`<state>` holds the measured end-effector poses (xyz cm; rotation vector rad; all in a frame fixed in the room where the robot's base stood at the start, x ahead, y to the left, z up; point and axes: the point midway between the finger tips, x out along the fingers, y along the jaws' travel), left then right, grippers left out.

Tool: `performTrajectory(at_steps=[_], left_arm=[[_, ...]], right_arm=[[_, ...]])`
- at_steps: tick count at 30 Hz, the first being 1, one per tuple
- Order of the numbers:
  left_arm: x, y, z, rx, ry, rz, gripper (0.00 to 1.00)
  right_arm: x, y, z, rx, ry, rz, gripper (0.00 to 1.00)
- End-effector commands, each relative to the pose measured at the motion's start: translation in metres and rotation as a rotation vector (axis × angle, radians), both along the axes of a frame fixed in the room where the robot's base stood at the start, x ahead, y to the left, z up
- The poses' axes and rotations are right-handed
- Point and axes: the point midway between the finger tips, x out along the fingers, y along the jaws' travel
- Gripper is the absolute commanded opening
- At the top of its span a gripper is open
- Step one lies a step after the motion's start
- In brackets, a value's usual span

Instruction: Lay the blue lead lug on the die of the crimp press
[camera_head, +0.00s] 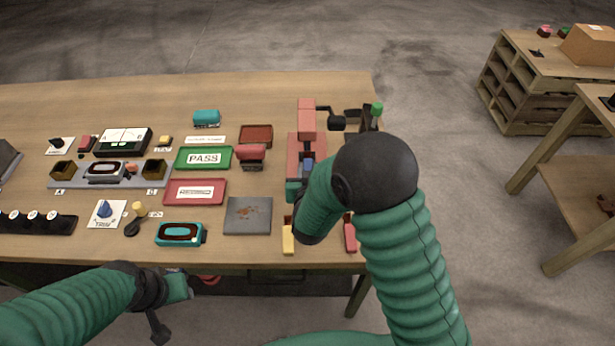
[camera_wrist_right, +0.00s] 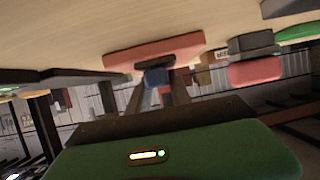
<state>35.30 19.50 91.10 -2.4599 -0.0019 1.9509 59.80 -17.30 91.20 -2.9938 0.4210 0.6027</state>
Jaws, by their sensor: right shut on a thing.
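The crimp press (camera_head: 306,120) is the red machine near the right end of the table. Its red body (camera_wrist_right: 155,50) also shows in the right wrist view, just beyond my fingertips. My right gripper (camera_wrist_right: 158,88) is shut on the blue lead lug (camera_wrist_right: 156,76), close in front of the press. A blue patch (camera_head: 308,164) shows at the press in the head view, where my right forearm and hand hide much of the area. I cannot tell whether the lug touches the die. My left gripper (camera_head: 180,286) is below the table's front edge; its jaw state is unclear.
A yellow piece (camera_head: 288,240) and a red piece (camera_head: 350,236) lie near the front edge beside my right arm. A grey plate (camera_head: 247,216), a green PASS tray (camera_head: 204,158) and a red tray (camera_head: 195,192) lie left of the press. A green-tipped lever (camera_head: 376,109) stands at its right.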

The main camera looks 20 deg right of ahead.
Motion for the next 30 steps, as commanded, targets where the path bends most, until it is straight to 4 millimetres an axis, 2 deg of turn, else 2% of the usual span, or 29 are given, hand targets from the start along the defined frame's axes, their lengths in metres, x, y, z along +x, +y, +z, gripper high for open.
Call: performTrajectory(at_steps=[6,28,29,30], left_arm=[[-0.0001,0.0,-0.001,0.0,0.0,0.0,0.36],[-0.0001,0.0001,-0.0039,0.0,0.0,0.0,0.36],[-0.0001,0.0001,-0.004,0.0,0.0,0.0,0.36],[0.0,0.0001,-0.004,0.0,0.0,0.0,0.36]], right_arm=[[0.0075,-0.0022,-0.001,0.0,0.0,0.0,0.0],[0.0075,-0.0025,-0.0059,0.001,0.002,0.0,0.0],[0.0075,-0.0023,-0.0061,0.001,0.002,0.0,0.26],[0.0075,-0.0023,-0.0062,0.001,0.003,0.0,0.31]])
